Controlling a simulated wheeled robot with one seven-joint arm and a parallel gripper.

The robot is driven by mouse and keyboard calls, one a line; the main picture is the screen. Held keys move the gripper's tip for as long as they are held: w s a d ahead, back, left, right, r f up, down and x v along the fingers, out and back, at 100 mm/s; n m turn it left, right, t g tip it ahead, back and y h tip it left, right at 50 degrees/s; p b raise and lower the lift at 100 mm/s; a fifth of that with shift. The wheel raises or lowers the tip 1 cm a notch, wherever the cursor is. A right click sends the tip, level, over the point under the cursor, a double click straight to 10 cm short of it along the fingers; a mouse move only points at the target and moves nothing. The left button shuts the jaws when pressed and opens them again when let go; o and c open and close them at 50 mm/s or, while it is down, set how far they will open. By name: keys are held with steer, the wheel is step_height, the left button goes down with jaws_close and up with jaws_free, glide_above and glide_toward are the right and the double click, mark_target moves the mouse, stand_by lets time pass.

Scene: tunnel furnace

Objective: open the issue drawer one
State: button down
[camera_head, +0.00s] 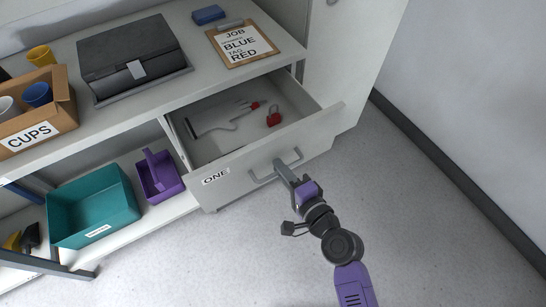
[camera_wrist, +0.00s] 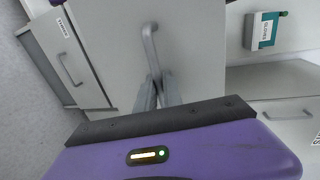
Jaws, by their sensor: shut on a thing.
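Issue drawer one, with a pale grey front (camera_head: 240,178) marked "ONE", stands pulled out of the bench in the head view. Inside it lie a red padlock-like item (camera_head: 273,117) and a grey tool-like item with a red end (camera_head: 228,120). My gripper (camera_head: 285,170) is shut on the drawer's grey bar handle (camera_head: 262,179), in front of the drawer front. In the wrist view, my gripper's fingers (camera_wrist: 157,88) meet the lower end of the handle (camera_wrist: 149,42).
The bench top holds a dark case (camera_head: 125,55), a clipboard (camera_head: 240,42) and a box marked "CUPS" (camera_head: 30,130). A teal bin (camera_head: 95,205) and a purple caddy (camera_head: 158,178) stand on the lower shelf. The floor (camera_head: 430,230) at right is clear.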

steer(key=shift+f+b+v, duration=0.15)
steer(key=shift+v, duration=0.65)
steer(key=shift+f+b+v, duration=0.1)
steer(key=shift+f+v, duration=0.1)
steer(key=shift+v, duration=0.65)
steer(key=shift+f+b+v, duration=0.15)
steer(key=shift+v, duration=0.65)
steer(key=shift+d, duration=0.1)
steer(key=c, duration=1.5)
jaws_free()
steer(key=shift+s, duration=0.1)
steer(key=v, duration=0.7)
steer(key=shift+s+d+b, duration=0.2)
steer(key=shift+s+b, duration=0.05)
steer(key=shift+b, duration=0.15)
steer(key=shift+r, duration=0.1)
